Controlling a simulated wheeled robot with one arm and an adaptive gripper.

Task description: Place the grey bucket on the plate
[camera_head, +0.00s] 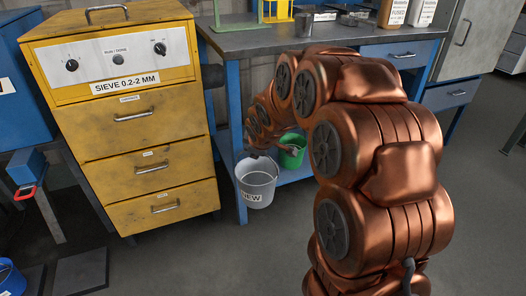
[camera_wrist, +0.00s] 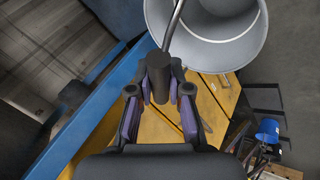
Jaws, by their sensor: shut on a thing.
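The grey bucket (camera_head: 257,186), with dark lettering on its side, hangs upright in front of the blue bench's lower shelf. My gripper (camera_head: 258,152) is above it, small and partly hidden by my arm. In the wrist view my gripper (camera_wrist: 160,95) is shut on the dark grip of the bucket's handle (camera_wrist: 159,72). The open bucket (camera_wrist: 212,35) shows at the top of that view and looks empty. A dark flat plate (camera_head: 80,271) lies on the floor at lower left, left of the yellow cabinet's foot. I cannot tell whether it is the plate named.
A yellow drawer cabinet (camera_head: 135,150) marked "SIEVE 0.2-2 MM" stands left of the bucket. A green bucket (camera_head: 292,150) sits on the blue bench's lower shelf. A blue bucket (camera_head: 10,277) stands at the lower left edge. The floor (camera_head: 240,255) before the cabinet is clear.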

